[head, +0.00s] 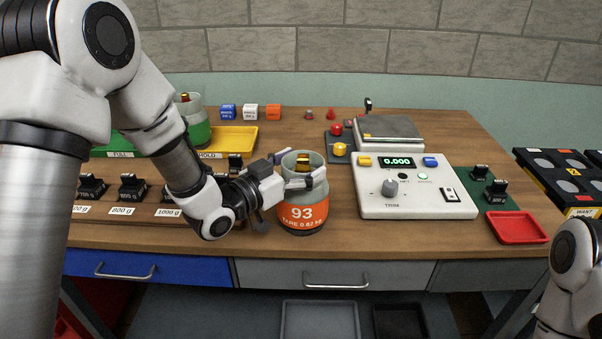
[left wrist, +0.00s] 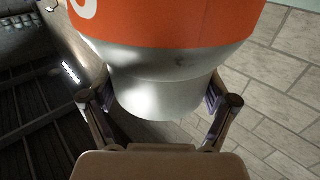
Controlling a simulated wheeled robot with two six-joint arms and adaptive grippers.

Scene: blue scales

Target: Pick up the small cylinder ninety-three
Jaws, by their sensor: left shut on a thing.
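The small cylinder ninety-three (head: 303,216) is grey with an orange band marked 93 and a brass valve at its top. It stands upright near the table's front edge, left of the scale. My left gripper (head: 303,180) is shut on its upper grey part, below the valve. In the left wrist view, the cylinder's grey end (left wrist: 165,85) sits between the two fingers of my left gripper (left wrist: 165,105), with the orange band beyond. I cannot tell whether its base touches the table. My right arm shows at the lower right, but its gripper is out of view.
A white scale unit (head: 413,197) reading 0.000 stands to the right, with a red tray (head: 517,228) beyond it. Black weights (head: 132,187) stand at the left. A green cylinder (head: 197,132) is partly behind my left arm. A yellow tray (head: 231,138) lies at the back left.

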